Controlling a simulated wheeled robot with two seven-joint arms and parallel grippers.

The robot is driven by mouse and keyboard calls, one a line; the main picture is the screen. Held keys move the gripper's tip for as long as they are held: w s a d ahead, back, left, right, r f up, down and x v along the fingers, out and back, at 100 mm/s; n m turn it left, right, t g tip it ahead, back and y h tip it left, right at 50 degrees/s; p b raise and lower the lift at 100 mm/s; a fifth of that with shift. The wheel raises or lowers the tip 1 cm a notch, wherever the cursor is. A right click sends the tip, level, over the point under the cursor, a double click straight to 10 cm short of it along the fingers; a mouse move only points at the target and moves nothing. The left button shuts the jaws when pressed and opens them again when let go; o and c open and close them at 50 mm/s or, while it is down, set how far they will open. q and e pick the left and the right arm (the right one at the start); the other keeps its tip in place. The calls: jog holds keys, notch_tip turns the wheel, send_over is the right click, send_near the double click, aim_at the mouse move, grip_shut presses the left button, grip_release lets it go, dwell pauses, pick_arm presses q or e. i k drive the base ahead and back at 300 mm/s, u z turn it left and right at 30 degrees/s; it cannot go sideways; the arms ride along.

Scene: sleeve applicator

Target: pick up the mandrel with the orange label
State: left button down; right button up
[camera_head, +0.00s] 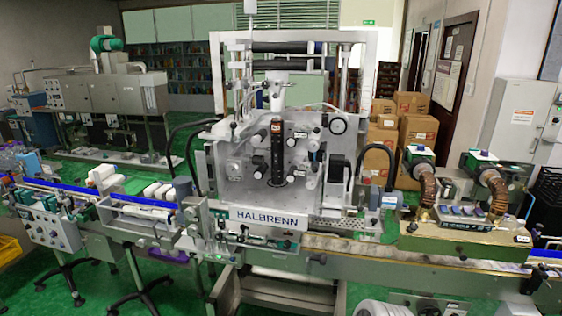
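A dark upright cylinder (276,152) stands in the middle of the HALBRENN sleeve machine (265,217), in front of its light grey panel. It looks like a mandrel. A small reddish-brown band shows near its top, but it is too small to tell whether this is an orange label. I make out no other clear mandrel with an orange label. Neither of my grippers shows in the head view.
A conveyor (400,254) runs across in front of the machine to the right. A unit with brown ribbed hoses (428,185) stands on the right. A blue-edged conveyor (95,192) lies left. Cardboard boxes (416,130) stand behind. Green floor shows at lower left.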

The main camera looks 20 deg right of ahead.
aim_at(276, 124)
jog(key=u, duration=1.2)
jog(key=i, duration=0.9)
jog(key=z, duration=0.25)
